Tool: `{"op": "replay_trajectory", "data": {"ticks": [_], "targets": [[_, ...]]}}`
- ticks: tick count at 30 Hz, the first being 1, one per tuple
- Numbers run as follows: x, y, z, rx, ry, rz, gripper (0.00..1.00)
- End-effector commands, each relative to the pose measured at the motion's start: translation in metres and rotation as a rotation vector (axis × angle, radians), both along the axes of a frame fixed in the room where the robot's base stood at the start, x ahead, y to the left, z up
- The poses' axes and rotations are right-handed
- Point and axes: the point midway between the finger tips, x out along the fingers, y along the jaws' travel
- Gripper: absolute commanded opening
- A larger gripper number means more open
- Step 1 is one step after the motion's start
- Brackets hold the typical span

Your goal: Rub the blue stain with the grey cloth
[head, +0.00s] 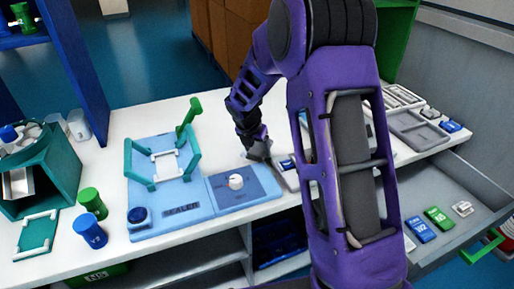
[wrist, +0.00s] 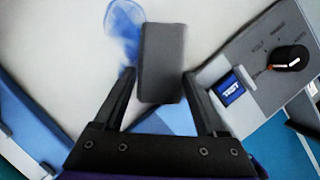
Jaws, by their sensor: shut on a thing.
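The grey cloth (wrist: 162,55) is a dark grey block-like piece between my gripper's fingers (wrist: 160,90) in the wrist view. My gripper is shut on it, and the cloth's far end reaches past the fingertips over the white counter. The blue stain (wrist: 123,25) is a smeared pale-to-bright blue patch just left of the cloth, bordering its left edge. I cannot tell whether the cloth presses on the counter. In the head view my gripper (head: 256,148) is low over the counter, right of the blue sealer; the stain is mostly hidden there.
The blue sealer (head: 165,220) with teal frame and dial stands left of my gripper. A grey panel with a dial (wrist: 289,57) and a blue TEST button (wrist: 231,90) is close on the right. An open drawer (head: 450,185) holds small blocks. Green and blue cylinders (head: 90,232) stand at left.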

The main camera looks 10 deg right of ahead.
Motion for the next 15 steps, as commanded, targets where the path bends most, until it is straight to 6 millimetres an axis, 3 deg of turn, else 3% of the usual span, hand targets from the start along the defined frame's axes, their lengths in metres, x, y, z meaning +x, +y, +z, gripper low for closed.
{"op": "replay_trajectory", "data": {"ticks": [8, 9, 15], "targets": [[0.001, 0.000, -0.005, 0.001, 0.008, -0.001, 0.30], [0.003, 0.001, -0.004, 0.001, 0.008, -0.001, 0.23], [0.021, 0.005, -0.003, 0.002, 0.006, 0.000, 0.22]]}}
